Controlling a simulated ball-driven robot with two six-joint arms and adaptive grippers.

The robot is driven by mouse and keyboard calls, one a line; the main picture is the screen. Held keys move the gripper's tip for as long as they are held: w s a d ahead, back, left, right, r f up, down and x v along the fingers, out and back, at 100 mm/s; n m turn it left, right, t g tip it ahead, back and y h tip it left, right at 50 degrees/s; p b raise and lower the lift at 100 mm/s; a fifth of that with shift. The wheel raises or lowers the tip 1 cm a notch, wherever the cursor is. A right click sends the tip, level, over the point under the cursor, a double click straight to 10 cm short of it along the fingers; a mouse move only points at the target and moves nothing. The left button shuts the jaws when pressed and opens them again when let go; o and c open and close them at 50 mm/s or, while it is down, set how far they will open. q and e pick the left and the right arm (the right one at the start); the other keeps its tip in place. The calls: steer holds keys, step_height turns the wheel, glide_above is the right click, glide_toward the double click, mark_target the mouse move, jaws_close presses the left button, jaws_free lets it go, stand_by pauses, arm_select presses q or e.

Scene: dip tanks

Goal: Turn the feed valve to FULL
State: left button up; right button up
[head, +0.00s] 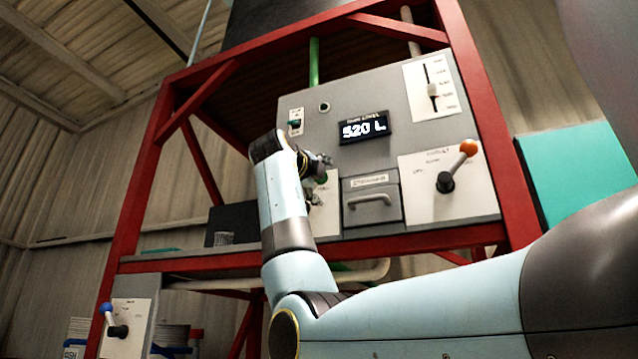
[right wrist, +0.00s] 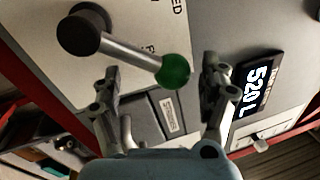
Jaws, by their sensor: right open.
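The feed valve is a lever with a black hub (right wrist: 83,30), a grey rod and a green ball (right wrist: 175,70), on a white plate whose lettering ends in "ED". Most of this valve is hidden behind my right gripper (head: 318,178) in the head view. In the right wrist view my right gripper (right wrist: 162,76) is open, with one finger on each side of the green ball. I cannot tell whether either finger touches it. The valve's setting marks are mostly hidden. My left gripper is not in view.
The grey panel also carries a display (head: 363,128) reading 520 L, a drawer (head: 372,203), a slider (head: 432,90), a small switch (head: 294,127) and an orange-ball lever (head: 467,148). A red frame (head: 135,190) surrounds it. A blue-ball lever (head: 107,309) is lower left.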

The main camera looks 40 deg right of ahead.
steer(key=v, duration=1.1)
steer(key=shift+a, duration=0.4)
steer(key=shift+f, duration=0.2)
